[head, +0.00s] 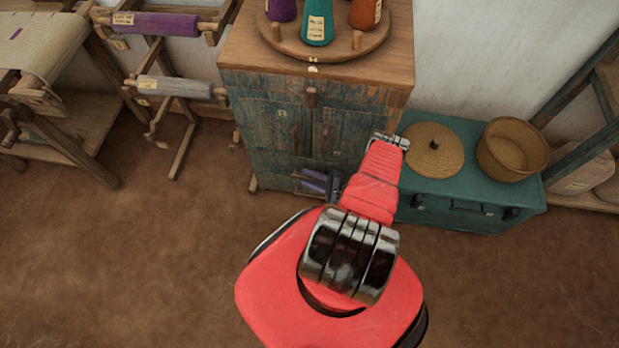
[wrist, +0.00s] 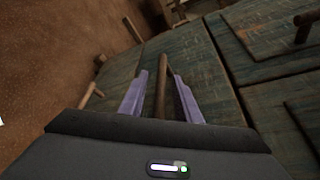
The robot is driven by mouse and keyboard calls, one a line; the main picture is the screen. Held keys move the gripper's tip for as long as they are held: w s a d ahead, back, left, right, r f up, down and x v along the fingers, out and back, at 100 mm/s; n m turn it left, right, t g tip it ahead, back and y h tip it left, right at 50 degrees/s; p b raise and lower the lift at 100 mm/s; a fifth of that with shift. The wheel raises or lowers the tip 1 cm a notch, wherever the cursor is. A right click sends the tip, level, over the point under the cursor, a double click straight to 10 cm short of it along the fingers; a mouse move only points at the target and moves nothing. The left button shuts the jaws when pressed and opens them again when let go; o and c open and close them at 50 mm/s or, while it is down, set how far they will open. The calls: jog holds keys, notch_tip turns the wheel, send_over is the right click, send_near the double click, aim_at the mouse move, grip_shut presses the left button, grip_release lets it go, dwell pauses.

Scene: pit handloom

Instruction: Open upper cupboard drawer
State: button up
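The cupboard (head: 270,125) has a worn blue-green front and a brown wooden top. A wooden peg handle (head: 311,97) juts from its upper front. My red arm reaches down to the cupboard's lower right front. My gripper (head: 318,182) shows there as purple fingers, partly hidden by the arm. In the wrist view my gripper (wrist: 162,78) is open, with a brown wooden peg (wrist: 162,90) between its fingers. A gap shows on each side of the peg. Weathered panels (wrist: 270,65) lie beyond. I cannot tell which drawer this peg belongs to.
A round tray (head: 340,52) with coloured cones stands on the cupboard. A teal chest (head: 470,195) at right bears a woven lid (head: 433,150) and a basket (head: 512,150). Yarn-roller stands (head: 170,90) are at left. The brown floor (head: 120,260) is clear in front.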

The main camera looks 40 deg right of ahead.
grip_shut()
dwell(0.4)
dwell(0.4)
